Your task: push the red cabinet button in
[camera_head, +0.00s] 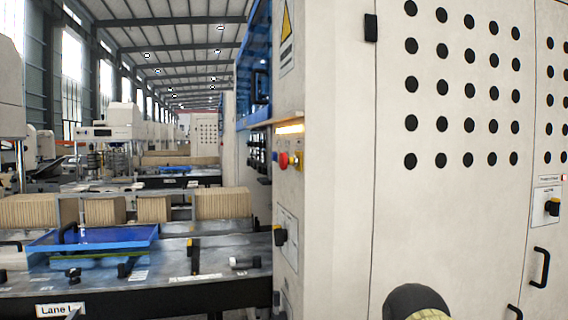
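A red round button (283,160) sticks out from the narrow side face of the large off-white cabinet (340,160), left of the picture's middle. A yellow piece (296,161) is beside it. A second, small red spot (565,177) shows at the right edge on the cabinet front, next to a small label (550,180); I cannot tell whether it is a button or a lamp. My gripper is not in view, so its distance from either cannot be told.
A black rotary switch (552,207) and a black door handle (540,267) are on the cabinet's right. A dark rounded shape (415,301) rises at the bottom edge. A machine bed (190,262) with a blue plate (95,237) lies at left.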

